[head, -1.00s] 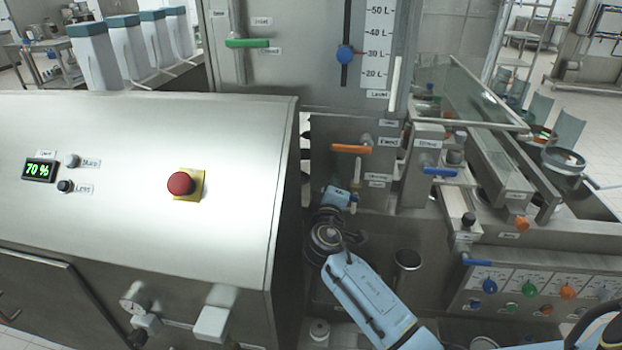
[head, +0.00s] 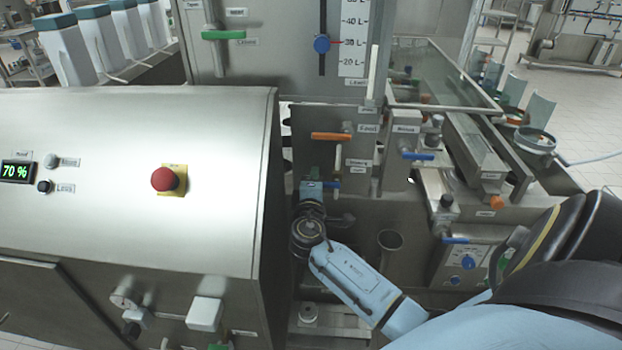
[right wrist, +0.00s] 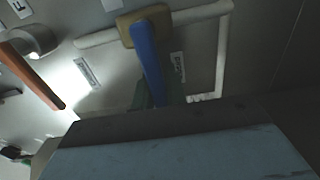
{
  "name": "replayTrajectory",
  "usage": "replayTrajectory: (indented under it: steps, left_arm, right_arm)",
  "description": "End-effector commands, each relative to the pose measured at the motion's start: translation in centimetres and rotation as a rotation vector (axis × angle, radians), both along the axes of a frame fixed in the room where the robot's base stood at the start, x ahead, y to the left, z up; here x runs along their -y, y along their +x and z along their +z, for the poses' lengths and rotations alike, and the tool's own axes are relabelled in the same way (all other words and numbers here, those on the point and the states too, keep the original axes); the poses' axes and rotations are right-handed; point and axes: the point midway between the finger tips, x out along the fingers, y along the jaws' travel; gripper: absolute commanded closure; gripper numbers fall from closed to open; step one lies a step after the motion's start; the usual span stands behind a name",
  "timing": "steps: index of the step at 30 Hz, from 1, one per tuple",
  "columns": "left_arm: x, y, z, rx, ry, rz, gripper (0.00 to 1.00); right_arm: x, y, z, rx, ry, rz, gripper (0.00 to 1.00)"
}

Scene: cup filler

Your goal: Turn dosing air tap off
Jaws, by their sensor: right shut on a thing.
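The dosing air tap has a blue lever (head: 331,184), seen in the head view below the orange-handled tap on the grey panel. In the right wrist view its blue lever (right wrist: 148,58) slopes down from a brass-coloured body (right wrist: 128,28) on a pale pipe, beside a small label. My right gripper (right wrist: 157,93) is shut on the lower end of the lever, and the grip itself is partly hidden by the gripper body. In the head view the right gripper (head: 318,187) is at the lever, left of the short pipe. My left gripper is not in view.
An orange tap handle (head: 331,136) is just above, and another blue handle (head: 417,156) is to its right. A steel cabinet with a red stop button (head: 164,179) stands close on the left.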

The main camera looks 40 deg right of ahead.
Motion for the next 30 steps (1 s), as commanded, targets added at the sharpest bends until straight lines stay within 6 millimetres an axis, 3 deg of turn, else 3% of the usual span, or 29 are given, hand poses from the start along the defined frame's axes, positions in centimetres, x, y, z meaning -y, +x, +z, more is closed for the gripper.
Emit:
replayTrajectory:
  steps: [3,4,9,20,30]
  left_arm:
    - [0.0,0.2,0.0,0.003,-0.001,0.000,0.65]
    - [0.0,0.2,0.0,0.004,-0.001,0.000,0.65]
    - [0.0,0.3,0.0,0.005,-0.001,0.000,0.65]
    - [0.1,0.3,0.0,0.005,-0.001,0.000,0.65]
    - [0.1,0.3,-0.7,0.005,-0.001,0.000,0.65]
  right_arm:
    - [0.0,-0.1,-0.2,-0.007,-0.002,-0.003,1.00]
    - [0.0,-0.1,-0.2,-0.007,-0.002,-0.003,0.84]
    - [0.0,0.0,-0.1,-0.005,-0.002,-0.002,0.65]
    - [-0.6,-0.4,-0.2,-0.004,0.001,0.001,0.65]
    - [-5.6,-5.0,-0.4,-0.004,0.004,0.000,0.65]
